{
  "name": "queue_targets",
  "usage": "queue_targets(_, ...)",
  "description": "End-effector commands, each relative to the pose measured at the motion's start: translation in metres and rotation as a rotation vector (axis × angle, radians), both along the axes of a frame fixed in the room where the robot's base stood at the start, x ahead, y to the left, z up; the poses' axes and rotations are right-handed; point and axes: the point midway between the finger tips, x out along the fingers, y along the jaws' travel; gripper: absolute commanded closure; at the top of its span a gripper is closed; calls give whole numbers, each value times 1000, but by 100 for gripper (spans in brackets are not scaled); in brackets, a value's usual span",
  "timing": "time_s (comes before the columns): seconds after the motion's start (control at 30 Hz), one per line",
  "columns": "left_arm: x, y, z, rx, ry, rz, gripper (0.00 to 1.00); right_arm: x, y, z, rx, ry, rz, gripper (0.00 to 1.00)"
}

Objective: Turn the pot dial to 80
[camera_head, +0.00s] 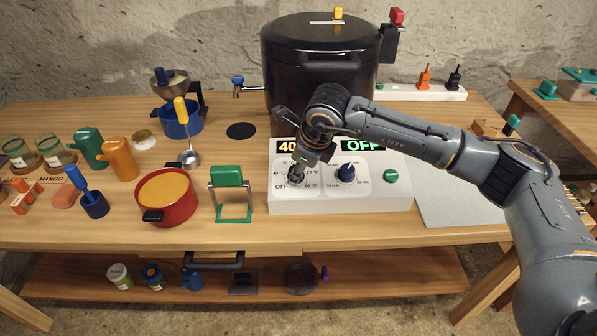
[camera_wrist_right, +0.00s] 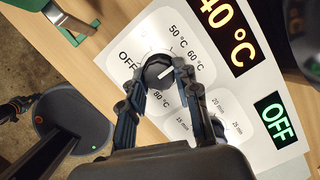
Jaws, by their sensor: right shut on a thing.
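The pot's white control panel (camera_head: 330,200) stands at the front of the big black pot (camera_head: 318,75). Its left display (camera_wrist_right: 225,35) reads 40 °C and its right display (camera_head: 363,146) reads OFF. The temperature dial (camera_wrist_right: 158,68) is a dark round knob with a white pointer line, ringed by OFF, 50, 60 and 80 °C labels. The pointer slants to the upper right in the wrist view. My right gripper (camera_wrist_right: 157,76) has its fingers closed around this dial; it also covers the dial in the head view (camera_head: 296,177). My left gripper is not in view.
A green stand (camera_head: 228,190) is close on the left, beside a red pot (camera_head: 166,196). A grey mat (camera_head: 460,200) lies to the right of the panel.

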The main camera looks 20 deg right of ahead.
Motion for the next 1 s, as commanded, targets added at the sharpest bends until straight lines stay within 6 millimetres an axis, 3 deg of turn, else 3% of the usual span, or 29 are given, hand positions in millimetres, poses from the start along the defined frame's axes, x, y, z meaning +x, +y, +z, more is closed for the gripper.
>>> queue_targets(0.37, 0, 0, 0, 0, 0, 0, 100, 0, 0, 1, 1, -1, -3, 100)
queue_targets(0.4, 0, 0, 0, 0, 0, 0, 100, 0, 0, 1, 1, -1, -3, 65)
queue_targets(0.5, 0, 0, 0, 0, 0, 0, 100, 0, 0, 1, 1, -1, -3, 46)
queue_targets(0.83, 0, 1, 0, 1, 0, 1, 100, 0, 0, 2, 1, -1, -3, 46)
queue_targets(1.0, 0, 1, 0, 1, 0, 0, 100, -7, -3, 21, 1, -5, -2, 46)
